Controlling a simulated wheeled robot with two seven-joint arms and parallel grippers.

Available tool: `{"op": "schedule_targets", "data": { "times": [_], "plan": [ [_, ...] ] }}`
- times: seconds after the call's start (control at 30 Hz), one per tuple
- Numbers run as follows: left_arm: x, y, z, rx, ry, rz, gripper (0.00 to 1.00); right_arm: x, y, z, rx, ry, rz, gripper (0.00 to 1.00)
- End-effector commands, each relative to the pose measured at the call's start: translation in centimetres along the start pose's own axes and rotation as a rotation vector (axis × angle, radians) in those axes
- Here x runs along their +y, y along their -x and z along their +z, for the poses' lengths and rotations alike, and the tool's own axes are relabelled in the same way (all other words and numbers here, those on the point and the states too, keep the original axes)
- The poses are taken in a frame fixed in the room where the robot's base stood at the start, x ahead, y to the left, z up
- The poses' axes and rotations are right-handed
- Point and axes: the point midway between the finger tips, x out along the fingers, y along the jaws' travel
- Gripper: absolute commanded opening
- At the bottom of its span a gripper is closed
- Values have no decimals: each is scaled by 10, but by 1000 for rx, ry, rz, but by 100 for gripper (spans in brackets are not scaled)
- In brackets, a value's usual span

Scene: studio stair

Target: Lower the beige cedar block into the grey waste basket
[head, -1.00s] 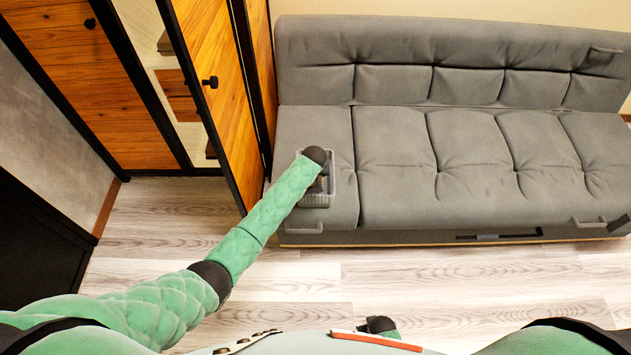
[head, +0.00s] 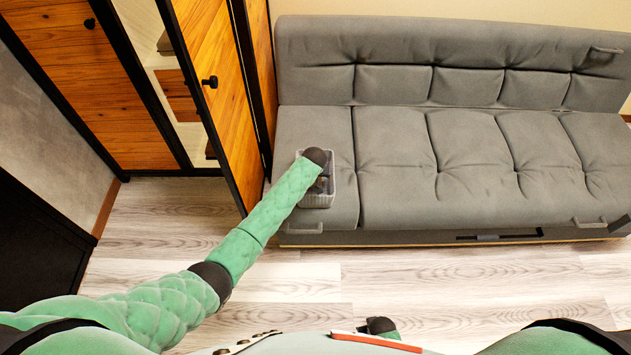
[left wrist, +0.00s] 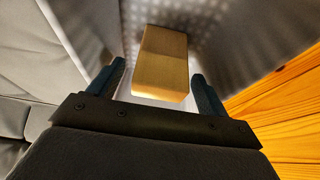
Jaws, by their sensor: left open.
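The grey waste basket (head: 331,198) stands on the left seat of the sofa in the head view. My left arm reaches down over it, and my left gripper (left wrist: 158,68) is inside or just above its mouth. In the left wrist view the beige cedar block (left wrist: 163,60) lies beyond and between the two dark fingers, with a gap on each side. The jaws are open and not gripping it. The perforated grey basket wall (left wrist: 222,40) shows around the block. In the head view my forearm hides the block.
The grey sofa (head: 440,165) fills the back, with free seat room right of the basket. A wooden cabinet door (head: 225,100) stands open close to the left of the basket. The pale plank floor (head: 450,275) in front is clear.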

Motion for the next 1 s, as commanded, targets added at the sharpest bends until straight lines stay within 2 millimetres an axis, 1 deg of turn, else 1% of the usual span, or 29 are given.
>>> {"op": "schedule_targets", "data": {
  "times": [0.17, 0.27, 0.6, 0.7, 0.83, 1.0],
  "plan": [
    [0, 2, 0, 1, 0, 1, 78, 0, 0, 0, 0, 0, 0, 36],
    [0, 9, 1, 0, 0, 1, 78, 0, -2, 0, 0, 0, 0, 36],
    [0, 56, 0, 2, 0, 1, 78, 0, -8, 1, 0, 0, 0, 36],
    [0, 67, 0, 2, 0, 1, 78, 0, -9, 2, 0, 0, 0, 36],
    [0, 75, 0, 0, 0, 0, 78, 0, -10, 2, 0, 0, 0, 36],
    [0, 78, 0, 0, 0, 0, 78, 0, -10, 2, 0, 0, 0, 36]
  ]
}}
